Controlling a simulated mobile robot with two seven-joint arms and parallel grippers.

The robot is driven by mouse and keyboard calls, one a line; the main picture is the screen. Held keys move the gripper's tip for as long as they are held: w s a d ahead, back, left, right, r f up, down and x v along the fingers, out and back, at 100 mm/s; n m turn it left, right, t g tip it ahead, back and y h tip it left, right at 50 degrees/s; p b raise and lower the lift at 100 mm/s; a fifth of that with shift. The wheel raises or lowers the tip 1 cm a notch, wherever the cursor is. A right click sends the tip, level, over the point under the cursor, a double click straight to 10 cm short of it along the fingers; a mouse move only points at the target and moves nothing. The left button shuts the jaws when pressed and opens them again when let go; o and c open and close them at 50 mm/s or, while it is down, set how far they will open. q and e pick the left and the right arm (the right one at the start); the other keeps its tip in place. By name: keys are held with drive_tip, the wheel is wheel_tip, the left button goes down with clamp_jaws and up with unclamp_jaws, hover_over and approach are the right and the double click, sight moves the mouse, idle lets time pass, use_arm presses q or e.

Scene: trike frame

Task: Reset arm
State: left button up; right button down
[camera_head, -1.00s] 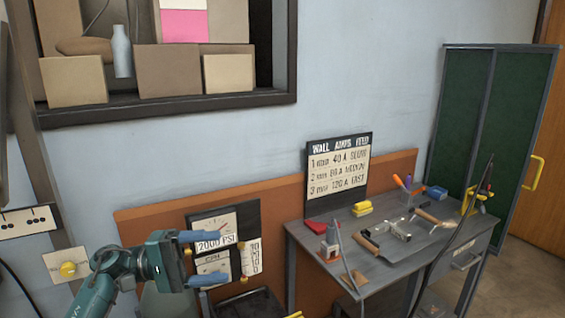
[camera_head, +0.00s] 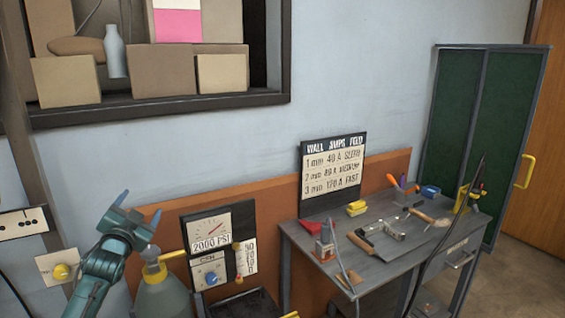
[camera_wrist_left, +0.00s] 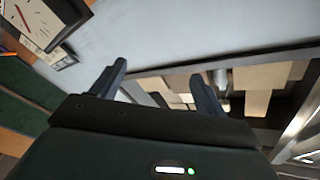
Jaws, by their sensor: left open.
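My left gripper (camera_head: 138,207) is at the lower left of the head view, raised in front of the wall with its blue fingers pointing up. It is open, with nothing between the fingers. In the left wrist view its two fingers (camera_wrist_left: 158,90) stand well apart, with the wall and the boxes on the shelf beyond them. My right gripper is in neither view.
A gas bottle (camera_head: 162,296) stands just right of my left arm, beside a gauge panel (camera_head: 210,245). A grey workbench (camera_head: 325,268) holds several tools and a sign (camera_head: 333,170). A shelf recess (camera_head: 160,109) holds boxes. A green cabinet (camera_head: 457,115) stands at the right.

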use_arm(q)
drive_tip(key=s+d+f+n+g+h, duration=0.1)
drive_tip(key=s+d+f+g, duration=0.2)
drive_tip(key=f, duration=0.4)
drive_tip(key=s+d+f+n+h, duration=0.1)
drive_tip(key=s+d+f, duration=0.2)
drive_tip(key=s+f, duration=0.35)
drive_tip(key=s+d+f+n+g, duration=0.1)
drive_tip(key=s+d+f+g, duration=0.15)
drive_tip(key=f, duration=0.45)
drive_tip(key=s+d+f+g+h, duration=0.1)
drive_tip(key=s+d+f, duration=0.2)
drive_tip(key=s, duration=0.6)
drive_tip(key=s+d+f+g+h, duration=0.1)
drive_tip(key=s+d+f, duration=0.2)
drive_tip(key=s, duration=0.6)
drive_tip(key=s+d+f+n+g+h, duration=0.1)
drive_tip(key=s+d+f, duration=0.2)
drive_tip(key=s+d, duration=0.3)
drive_tip(key=s, duration=0.3)
drive_tip(key=shift+s+d, duration=0.15)
drive_tip(key=shift+s, duration=0.1)
